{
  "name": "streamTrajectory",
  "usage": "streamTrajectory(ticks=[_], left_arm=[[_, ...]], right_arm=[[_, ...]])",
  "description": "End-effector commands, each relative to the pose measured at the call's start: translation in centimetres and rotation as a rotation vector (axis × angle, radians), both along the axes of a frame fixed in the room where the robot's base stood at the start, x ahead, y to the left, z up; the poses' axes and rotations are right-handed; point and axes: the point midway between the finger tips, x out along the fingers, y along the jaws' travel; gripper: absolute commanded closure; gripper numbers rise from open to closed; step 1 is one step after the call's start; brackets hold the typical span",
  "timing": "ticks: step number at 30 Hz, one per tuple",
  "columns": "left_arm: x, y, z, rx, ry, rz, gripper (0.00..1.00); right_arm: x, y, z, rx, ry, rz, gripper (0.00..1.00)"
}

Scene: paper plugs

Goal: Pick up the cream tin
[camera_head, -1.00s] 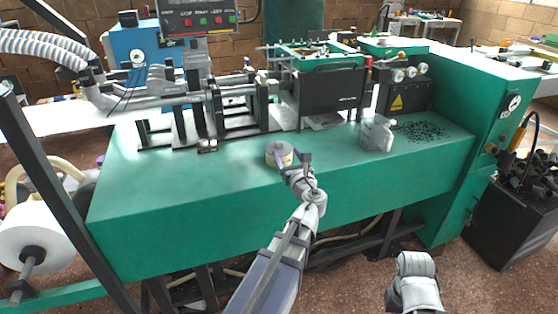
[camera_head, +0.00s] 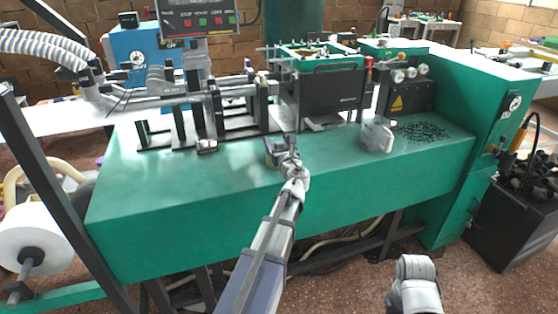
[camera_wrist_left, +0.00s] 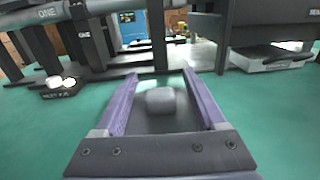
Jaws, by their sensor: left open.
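The cream tin (camera_head: 271,161) stands on the green machine top (camera_head: 180,180), below the black box. It is mostly hidden in the head view; only a little of its side shows. My left gripper (camera_head: 281,150) is over it, fingers open on either side as far as I can tell. In the left wrist view, the two purple fingers (camera_wrist_left: 158,100) are apart, with a blurred grey shape between them. I cannot tell for sure that this shape is the tin. No closed grip shows.
A grey-white container (camera_head: 376,136) stands to the right, beside scattered black bits (camera_head: 424,131). Black machine brackets (camera_head: 235,120) and a black box (camera_head: 330,95) stand behind the gripper. A small dark tray (camera_head: 206,146) is to the left. The front left of the green top is clear.

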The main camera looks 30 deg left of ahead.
Motion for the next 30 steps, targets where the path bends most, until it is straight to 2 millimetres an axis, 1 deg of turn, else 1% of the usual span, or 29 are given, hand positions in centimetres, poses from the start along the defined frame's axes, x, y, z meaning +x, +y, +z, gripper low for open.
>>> streamTrajectory(ticks=[1,7,26,27,30], left_arm=[[0.32,0.26,0.03,0.000,0.000,0.000,0.28],[0.21,0.22,0.04,0.000,0.000,-0.001,0.28],[0.19,0.20,0.03,0.000,0.000,-0.001,0.98],[0.19,0.20,0.03,0.000,0.000,-0.001,1.00],[0.20,0.21,0.03,0.000,0.000,-0.001,1.00]], right_arm=[[0.00,0.00,0.03,0.000,0.000,0.000,1.00],[0.00,0.00,0.03,0.000,0.000,0.000,1.00],[0.00,0.00,0.03,0.000,0.000,0.000,1.00],[0.00,0.00,0.03,0.000,0.000,0.000,1.00],[0.00,0.00,0.03,0.000,0.000,0.000,1.00]])
